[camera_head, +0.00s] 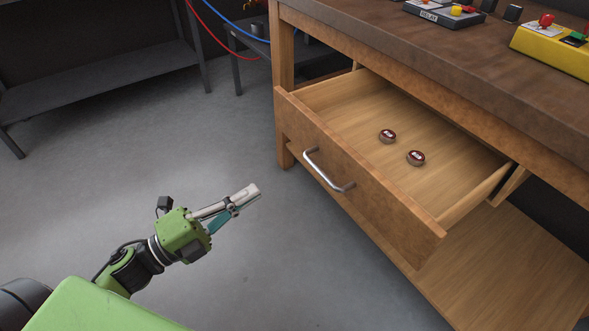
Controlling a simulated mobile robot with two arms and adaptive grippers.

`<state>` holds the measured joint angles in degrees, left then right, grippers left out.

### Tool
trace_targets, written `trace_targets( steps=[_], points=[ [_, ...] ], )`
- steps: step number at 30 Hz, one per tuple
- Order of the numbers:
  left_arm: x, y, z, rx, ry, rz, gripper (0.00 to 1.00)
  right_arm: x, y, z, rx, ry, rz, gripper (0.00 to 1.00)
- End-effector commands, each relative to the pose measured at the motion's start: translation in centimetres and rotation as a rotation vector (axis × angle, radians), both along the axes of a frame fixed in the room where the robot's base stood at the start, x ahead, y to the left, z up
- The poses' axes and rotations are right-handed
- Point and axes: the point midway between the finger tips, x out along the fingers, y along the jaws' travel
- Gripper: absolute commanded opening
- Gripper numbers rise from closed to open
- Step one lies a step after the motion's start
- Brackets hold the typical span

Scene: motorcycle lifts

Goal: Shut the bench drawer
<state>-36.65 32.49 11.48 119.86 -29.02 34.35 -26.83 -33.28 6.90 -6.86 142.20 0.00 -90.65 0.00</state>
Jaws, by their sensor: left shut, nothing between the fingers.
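The bench drawer (353,170) is pulled well out of the wooden workbench (430,55). Its front panel faces the lower left and carries a silver bar handle (328,172). Two small round dark tins lie inside, one farther back (387,136) and one nearer (416,158). My left gripper (252,190) is shut and empty. It is to the left of the drawer front in the picture, apart from the handle, with its fingers pointing toward the drawer side. My right gripper is not in view.
A yellow control box (556,47) and a grey relay box (444,11) stand on the bench top. A wooden lower shelf (510,265) lies under the drawer. A dark metal table (100,80) is at the back left. Open grey floor lies before the drawer.

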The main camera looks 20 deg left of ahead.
Motion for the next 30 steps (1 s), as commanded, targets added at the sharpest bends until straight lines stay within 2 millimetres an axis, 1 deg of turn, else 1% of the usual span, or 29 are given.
trace_targets(
  steps=[1, 6, 12, 15, 21, 30],
  points=[
    [0.9, -0.7, 0.4, -0.001, -0.006, -0.004, 0.0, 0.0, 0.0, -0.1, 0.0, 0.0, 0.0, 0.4],
    [3.6, -2.7, 1.0, -0.001, -0.005, -0.002, 0.0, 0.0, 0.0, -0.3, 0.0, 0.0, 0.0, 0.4],
    [6.4, -4.8, 1.5, -0.001, -0.002, 0.0, 0.0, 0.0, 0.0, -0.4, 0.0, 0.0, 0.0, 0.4],
    [7.4, -5.5, 1.8, 0.0, -0.001, 0.001, 0.0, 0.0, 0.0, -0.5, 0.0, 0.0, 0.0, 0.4],
    [8.5, -6.4, 2.0, -0.002, 0.001, 0.002, 0.0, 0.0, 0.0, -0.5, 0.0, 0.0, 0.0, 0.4],
    [8.7, -6.6, 1.9, -0.002, 0.004, 0.002, 0.0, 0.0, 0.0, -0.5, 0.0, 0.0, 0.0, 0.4]
  ],
)
